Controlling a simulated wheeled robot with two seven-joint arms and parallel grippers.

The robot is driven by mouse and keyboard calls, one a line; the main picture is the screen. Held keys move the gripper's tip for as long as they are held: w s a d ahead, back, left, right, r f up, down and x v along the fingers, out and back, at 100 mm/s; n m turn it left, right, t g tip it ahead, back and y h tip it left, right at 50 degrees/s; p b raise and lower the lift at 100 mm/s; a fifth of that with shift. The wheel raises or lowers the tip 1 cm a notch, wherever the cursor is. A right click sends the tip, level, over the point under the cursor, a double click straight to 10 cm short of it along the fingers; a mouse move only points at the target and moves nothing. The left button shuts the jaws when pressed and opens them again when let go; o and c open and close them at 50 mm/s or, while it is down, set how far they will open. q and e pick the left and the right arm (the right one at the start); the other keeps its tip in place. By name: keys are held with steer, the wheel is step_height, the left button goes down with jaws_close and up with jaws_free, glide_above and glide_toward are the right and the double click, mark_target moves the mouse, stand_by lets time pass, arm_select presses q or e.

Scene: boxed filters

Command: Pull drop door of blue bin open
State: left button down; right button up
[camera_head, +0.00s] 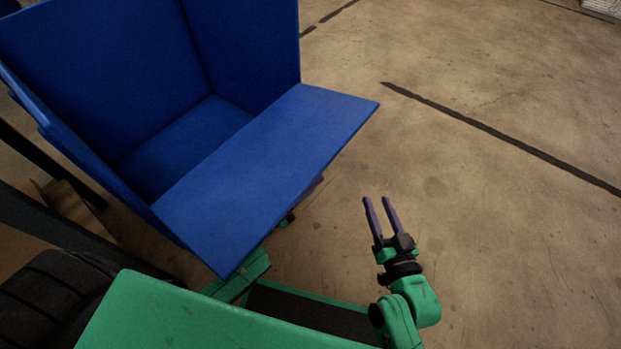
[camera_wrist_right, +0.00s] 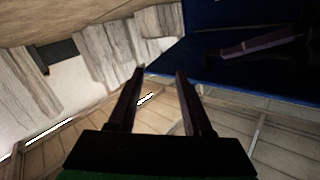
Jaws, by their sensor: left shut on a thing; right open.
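The blue bin (camera_head: 108,75) stands at the upper left in the head view, with its inside showing empty. Its drop door (camera_head: 262,172) is folded down and juts out flat from the bin's front toward the lower right. My left gripper (camera_head: 314,187) is mostly hidden under the door; only a purple finger and a dark bit of it show past the edge. It is shut on the door. My right gripper (camera_head: 376,217) is open and empty, over the floor to the right of the door. Its two fingers also show in the right wrist view (camera_wrist_right: 158,88), with the blue underside above right.
Bare concrete floor (camera_head: 480,200) with dark lines lies open to the right. A dark beam (camera_head: 50,225) and a brown cardboard-like piece (camera_head: 65,215) are at the left, below the bin. The right wrist view shows wooden boards and beams.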

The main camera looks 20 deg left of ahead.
arm_select(q)
steer(key=shift+r, duration=0.3)
arm_select(e)
steer(key=shift+g, duration=0.9)
steer(key=s+f, duration=0.1)
steer(key=f, duration=0.1)
steer(key=s+f, duration=0.2)
steer(key=shift+s+a+f, duration=0.15)
steer(key=shift+s+f, duration=0.05)
steer(key=shift+f, duration=0.1)
arm_select(q)
steer(key=c, duration=0.8)
jaws_free()
steer(key=shift+s+a+f+p, duration=0.15)
steer(key=shift+s+a+p, duration=0.15)
steer(key=shift+s+a, duration=0.1)
steer(key=p+v, duration=0.1)
steer(key=v, duration=1.2)
steer(key=shift+s+p, duration=0.25)
steer(key=shift+p, duration=0.15)
arm_select(e)
steer(key=s+f+g, duration=0.1)
steer(key=s, duration=0.1)
steer(key=s+f+g, duration=0.1)
steer(key=s, duration=0.1)
steer(key=shift+a+f, duration=0.1)
steer(key=shift+f, duration=0.1)
